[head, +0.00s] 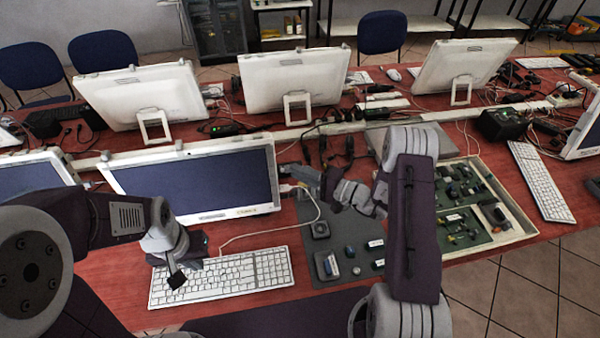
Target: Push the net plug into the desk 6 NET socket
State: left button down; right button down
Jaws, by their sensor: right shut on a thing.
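My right gripper (298,177) reaches in from the right to the right edge of the front-middle monitor (190,183). It is shut on a small pale plug (287,188), taken to be the net plug, whose outline is mostly hidden by the fingers. A thin white cable (318,208) hangs near the plug and curves down toward the keyboard. The plug is close to the monitor's side; I cannot tell whether it touches a socket. No NET label is readable. My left gripper (177,279) points down over the left part of the white keyboard (225,278); its finger opening is not clear.
A grey mat (306,273) with small parts lies right of the keyboard. A tray (515,232) of green boards stands farther right. Several monitors (295,80) and tangled dark cables (330,135) fill the back. Red desk shows bare at the left front (118,290).

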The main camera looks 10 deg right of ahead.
jog(key=shift+a+b, duration=0.4)
jog(key=shift+a, duration=0.7)
dwell(0.5)
jog(key=c, duration=1.5)
grip_release()
jog(key=shift+o, duration=1)
jog(key=shift+a, duration=0.1)
